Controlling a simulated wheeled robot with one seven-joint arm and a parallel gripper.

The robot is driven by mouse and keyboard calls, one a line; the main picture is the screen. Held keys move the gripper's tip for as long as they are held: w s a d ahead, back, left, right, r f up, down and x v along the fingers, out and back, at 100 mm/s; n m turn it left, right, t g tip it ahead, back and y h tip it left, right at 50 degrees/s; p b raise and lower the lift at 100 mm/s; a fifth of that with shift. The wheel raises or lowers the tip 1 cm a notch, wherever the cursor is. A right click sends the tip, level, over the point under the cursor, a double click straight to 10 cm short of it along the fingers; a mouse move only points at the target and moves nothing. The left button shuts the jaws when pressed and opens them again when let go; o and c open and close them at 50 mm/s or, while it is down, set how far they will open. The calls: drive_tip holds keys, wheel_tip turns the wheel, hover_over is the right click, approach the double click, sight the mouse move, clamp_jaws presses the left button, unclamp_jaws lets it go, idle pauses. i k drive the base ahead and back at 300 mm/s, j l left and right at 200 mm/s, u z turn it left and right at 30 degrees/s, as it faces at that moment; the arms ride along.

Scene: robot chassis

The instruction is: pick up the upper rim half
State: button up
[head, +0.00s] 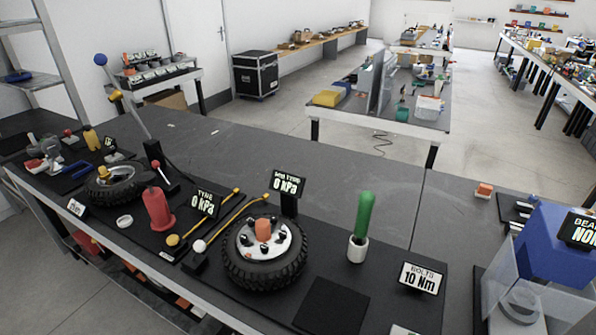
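A black tyre (262,278) lies flat on the bench at the front middle. A pale grey rim disc (284,241) sits in its top, with several black bolts or knobs around an orange centre piece (263,229). It looks like the upper rim half, but I cannot be sure. A second black tyre (112,190) lies farther left with a yellow piece (103,173) in its middle. My gripper is not in view.
Around the tyres stand a red cone-like piece (157,208), yellow-tipped rods (204,219), a green-handled tool (363,213) in a white cup (357,249) and a "BOLTS 10 Nm" sign (420,277). A clear box (520,290) stands at right. The bench's back middle is clear.

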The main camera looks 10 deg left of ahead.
sight(262, 238)
drive_tip(key=j+z, duration=0.2)
drive_tip(key=z, duration=0.25)
drive_tip(key=j+z, duration=0.3)
drive_tip(key=j, duration=0.4)
drive_tip(key=j+z, duration=0.25)
drive_tip(key=j, duration=0.45)
drive_tip(key=k+j, duration=0.1)
drive_tip(key=j, duration=0.85)
drive_tip(key=k+j+z, duration=0.1)
drive_tip(key=j, duration=0.35)
drive_tip(key=k+j, duration=0.1)
drive_tip(key=j, duration=0.35)
drive_tip(key=k+j, duration=0.1)
drive_tip(key=j, duration=0.35)
drive_tip(key=k+j, duration=0.1)
drive_tip(key=j, duration=0.35)
drive_tip(key=k+j+z, duration=0.1)
drive_tip(key=j, duration=0.35)
